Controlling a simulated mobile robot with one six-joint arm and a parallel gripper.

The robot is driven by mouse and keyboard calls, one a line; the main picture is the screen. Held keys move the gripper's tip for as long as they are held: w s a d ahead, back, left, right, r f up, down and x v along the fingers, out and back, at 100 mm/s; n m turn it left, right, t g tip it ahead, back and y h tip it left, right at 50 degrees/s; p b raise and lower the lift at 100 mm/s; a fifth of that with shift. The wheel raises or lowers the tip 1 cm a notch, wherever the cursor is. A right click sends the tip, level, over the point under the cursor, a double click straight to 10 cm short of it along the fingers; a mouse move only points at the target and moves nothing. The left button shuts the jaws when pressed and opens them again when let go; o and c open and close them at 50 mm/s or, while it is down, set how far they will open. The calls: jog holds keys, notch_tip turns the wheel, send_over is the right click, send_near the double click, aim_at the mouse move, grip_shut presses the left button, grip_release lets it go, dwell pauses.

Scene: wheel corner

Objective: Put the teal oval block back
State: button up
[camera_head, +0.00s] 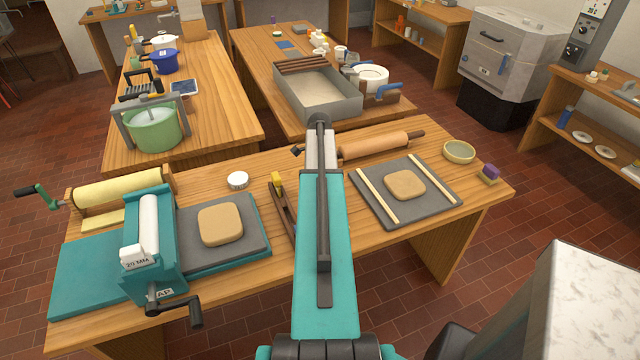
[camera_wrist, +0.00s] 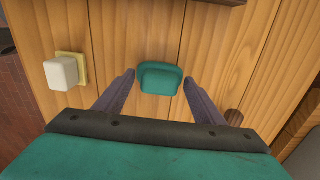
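The teal block (camera_wrist: 160,78), with rounded corners, lies on a wooden tabletop (camera_wrist: 115,45) in the wrist view. My gripper (camera_wrist: 158,82) is open, with one dark finger to each side of the block and wood showing between each finger and the block. Nothing is held. I cannot tell the height of the fingertips above the wood. In the head view my teal arm fills the middle, and neither the block nor my fingers can be made out there.
The head view shows a slab roller (camera_head: 145,245), a rolling pin (camera_head: 375,144), a grey board with clay (camera_head: 435,180) and a shallow bowl (camera_head: 459,152).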

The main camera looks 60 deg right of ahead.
dwell(0.3)
jog(key=shift+f, duration=0.2)
jog(key=shift+r+b, duration=0.7)
jog(key=shift+r, duration=0.55)
jog(key=shift+w+a+r+b, duration=0.15)
jog(key=shift+r+b, duration=0.25)
jog(key=shift+r, duration=0.3)
notch_tip(320, 180, up, 10)
jog(key=b, duration=0.2)
jog(key=shift+a, duration=0.15)
